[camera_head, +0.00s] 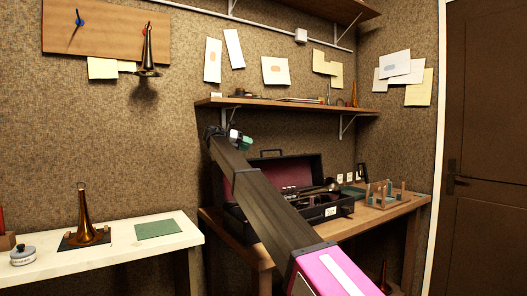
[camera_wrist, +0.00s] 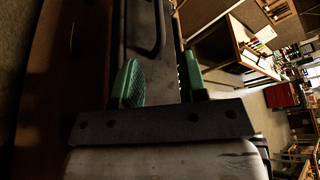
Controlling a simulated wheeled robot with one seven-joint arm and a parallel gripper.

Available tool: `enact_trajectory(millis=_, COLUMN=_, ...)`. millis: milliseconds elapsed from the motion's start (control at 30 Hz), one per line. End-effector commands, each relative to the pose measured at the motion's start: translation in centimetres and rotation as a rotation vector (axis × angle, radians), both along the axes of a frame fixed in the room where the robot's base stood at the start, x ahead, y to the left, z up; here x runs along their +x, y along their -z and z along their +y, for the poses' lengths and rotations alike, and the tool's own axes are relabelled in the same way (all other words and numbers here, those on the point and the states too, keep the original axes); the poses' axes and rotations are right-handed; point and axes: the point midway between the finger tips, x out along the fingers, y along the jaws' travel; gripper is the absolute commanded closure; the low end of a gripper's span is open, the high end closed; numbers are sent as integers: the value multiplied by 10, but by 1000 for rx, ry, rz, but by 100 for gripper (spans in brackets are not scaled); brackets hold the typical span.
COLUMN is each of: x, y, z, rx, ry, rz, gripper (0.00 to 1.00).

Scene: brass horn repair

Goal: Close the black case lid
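The black case (camera_head: 322,209) sits on a wooden desk with its lid (camera_head: 299,171) raised upright, showing a dark red lining. A handle stands on the lid's top edge. Dark horn parts lie in the case base. My gripper (camera_head: 240,139) is up at the lid's left end, near its top; my arm hides part of the lid and case. In the wrist view my gripper (camera_wrist: 161,83) has its two green fingertips apart. A dark panel with a loop handle, apparently the lid (camera_wrist: 147,65), lies beyond and between them. Whether they touch it is unclear.
A wall shelf (camera_head: 290,103) with small items hangs just above the lid. A wooden rack (camera_head: 383,196) stands right of the case on the desk (camera_head: 350,226). A white table (camera_head: 120,245) with a brass bell (camera_head: 84,222) is at left.

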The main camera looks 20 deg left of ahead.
Motion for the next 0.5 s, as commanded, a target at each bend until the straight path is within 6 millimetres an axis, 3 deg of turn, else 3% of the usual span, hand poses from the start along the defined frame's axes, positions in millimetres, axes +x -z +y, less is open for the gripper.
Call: enact_trajectory(millis=500, x=44, y=24, z=-67, rx=0, ry=1, rz=0, gripper=61)
